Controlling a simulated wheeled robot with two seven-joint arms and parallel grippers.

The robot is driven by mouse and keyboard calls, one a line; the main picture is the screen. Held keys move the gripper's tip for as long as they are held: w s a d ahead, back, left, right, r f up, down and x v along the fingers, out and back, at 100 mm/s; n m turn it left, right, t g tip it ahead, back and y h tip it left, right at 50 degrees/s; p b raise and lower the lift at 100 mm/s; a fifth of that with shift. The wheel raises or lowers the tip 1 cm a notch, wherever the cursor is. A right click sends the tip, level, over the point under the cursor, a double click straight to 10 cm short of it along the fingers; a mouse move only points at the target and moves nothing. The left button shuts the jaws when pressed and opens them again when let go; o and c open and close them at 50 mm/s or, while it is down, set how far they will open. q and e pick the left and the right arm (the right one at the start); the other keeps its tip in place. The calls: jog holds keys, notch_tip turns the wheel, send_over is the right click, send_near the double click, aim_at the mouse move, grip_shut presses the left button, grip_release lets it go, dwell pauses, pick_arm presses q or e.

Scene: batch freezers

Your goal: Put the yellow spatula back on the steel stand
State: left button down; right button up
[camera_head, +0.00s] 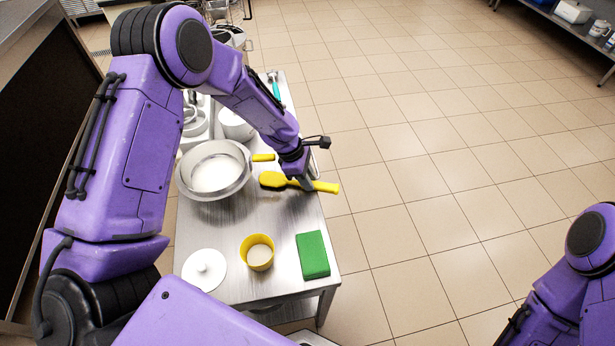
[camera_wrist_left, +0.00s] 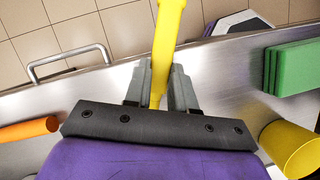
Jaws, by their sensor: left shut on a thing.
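The yellow spatula (camera_head: 272,180) has a broad head on the left and a handle reaching right, past the right edge of the steel stand (camera_head: 218,230). My left gripper (camera_head: 307,180) is shut on its handle. In the left wrist view the yellow spatula (camera_wrist_left: 166,40) runs up from between the fingers of my left gripper (camera_wrist_left: 160,98), with the steel stand (camera_wrist_left: 225,75) below. Whether the spatula touches the top I cannot tell. My right gripper is out of view; only part of my right arm shows at the lower right.
On the stand are a steel bowl (camera_head: 215,170), a short yellow handle (camera_head: 263,157), a yellow cup (camera_head: 257,252), a green block (camera_head: 312,255) and a white lid (camera_head: 204,269). The stand's middle is bare. Tiled floor (camera_head: 420,190) lies open to the right.

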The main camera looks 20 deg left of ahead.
pick_arm(q)
jog(key=shift+s+f, duration=0.1)
jog(key=shift+s, duration=0.05)
jog(key=c, duration=0.9)
grip_release()
jog(key=shift+c, duration=0.2)
jog(key=b+v, duration=0.1)
jog(key=v, duration=1.1)
